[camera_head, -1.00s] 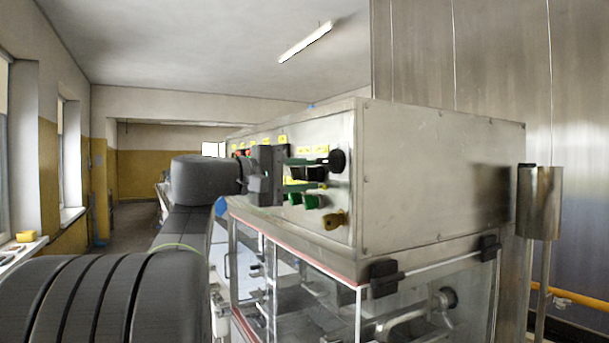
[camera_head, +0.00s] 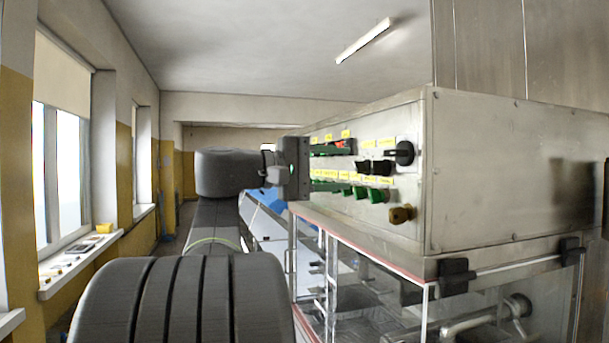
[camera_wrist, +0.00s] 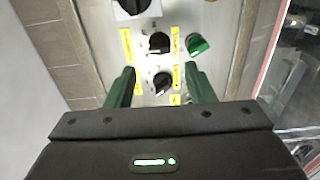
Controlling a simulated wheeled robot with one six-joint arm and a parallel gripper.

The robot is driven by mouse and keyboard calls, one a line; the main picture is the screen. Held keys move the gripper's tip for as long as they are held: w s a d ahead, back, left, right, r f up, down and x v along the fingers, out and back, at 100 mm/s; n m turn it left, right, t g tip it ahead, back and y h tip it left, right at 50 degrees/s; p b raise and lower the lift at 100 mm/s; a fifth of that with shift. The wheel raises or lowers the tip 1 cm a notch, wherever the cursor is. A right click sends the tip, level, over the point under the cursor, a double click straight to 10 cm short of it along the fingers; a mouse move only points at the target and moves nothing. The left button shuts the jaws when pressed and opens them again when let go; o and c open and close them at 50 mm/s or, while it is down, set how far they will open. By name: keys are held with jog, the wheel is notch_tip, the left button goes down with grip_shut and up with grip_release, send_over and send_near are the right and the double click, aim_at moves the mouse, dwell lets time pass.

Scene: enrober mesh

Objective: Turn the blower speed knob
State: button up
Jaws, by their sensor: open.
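The control panel (camera_head: 325,198) carries several knobs with yellow labels too small to read, so I cannot tell which knob is the blower speed one. In the wrist view, a black knob (camera_wrist: 162,82) shows between the fingertips of my gripper (camera_wrist: 159,76), with a gap on each side. Another black knob (camera_wrist: 160,42) lies just beyond it, with a green knob (camera_wrist: 198,45) to its right and a larger black switch (camera_wrist: 133,8) at the top edge. In the head view, my open gripper (camera_head: 348,168) faces the panel, left of the black knobs (camera_head: 377,167). Contact cannot be told.
A brass-coloured knob (camera_head: 402,213) and green knobs (camera_head: 376,196) stick out low on the panel. Below is a clear-walled enclosure (camera_head: 370,285) with a red-edged top. A windowed wall (camera_head: 75,180) is at left, with open floor further back.

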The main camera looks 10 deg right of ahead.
aim_at(379, 168)
jog(key=a, duration=0.6)
jog(key=shift+s+a+b, duration=0.2)
jog(key=shift+s+b, duration=0.05)
jog(key=shift+b, duration=0.15)
jog(key=shift+d, duration=0.1)
jog(key=w+d+p, duration=0.1)
jog(key=d+p, duration=0.1)
jog(key=d, duration=1.1)
jog(key=shift+d+p, duration=0.3)
jog(key=shift+p, duration=0.1)
